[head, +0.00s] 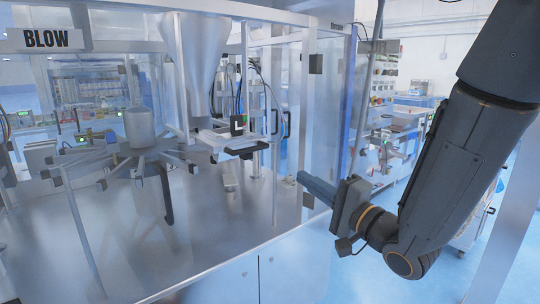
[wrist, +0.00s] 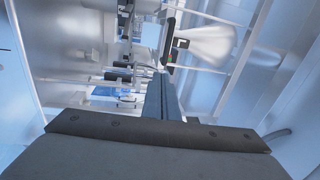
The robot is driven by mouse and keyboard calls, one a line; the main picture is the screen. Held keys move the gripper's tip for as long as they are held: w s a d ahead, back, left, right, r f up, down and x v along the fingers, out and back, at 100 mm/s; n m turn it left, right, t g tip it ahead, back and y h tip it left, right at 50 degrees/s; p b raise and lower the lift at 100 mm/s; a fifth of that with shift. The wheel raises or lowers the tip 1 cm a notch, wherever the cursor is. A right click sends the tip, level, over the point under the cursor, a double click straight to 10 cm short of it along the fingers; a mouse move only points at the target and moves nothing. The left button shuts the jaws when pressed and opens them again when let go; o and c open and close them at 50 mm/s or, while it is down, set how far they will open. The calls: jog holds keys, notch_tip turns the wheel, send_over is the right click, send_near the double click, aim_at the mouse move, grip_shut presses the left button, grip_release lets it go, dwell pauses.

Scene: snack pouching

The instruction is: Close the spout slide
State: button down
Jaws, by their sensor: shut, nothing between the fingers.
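The spout slide looks like a flat pale plate with a dark front edge (head: 242,149), below the steel funnel (head: 196,60) in the head view. My gripper (head: 302,177) is shut and empty. It is to the right of the slide and lower in the picture, apart from it. I cannot tell how far the slide is pulled out.
A rotary carousel with several radiating arms (head: 122,160) stands left of the slide above a bare metal deck (head: 215,235). A frame post with a clear panel (head: 345,100) rises right of the slide. A BLOW sign (head: 45,39) hangs at upper left.

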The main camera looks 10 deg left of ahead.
jog(key=p, duration=0.5)
send_near(262, 148)
jog(key=shift+y, duration=0.3)
jog(key=x, duration=0.6)
jog(key=shift+w+a+f, duration=0.15)
jog(key=shift+a+f, duration=0.05)
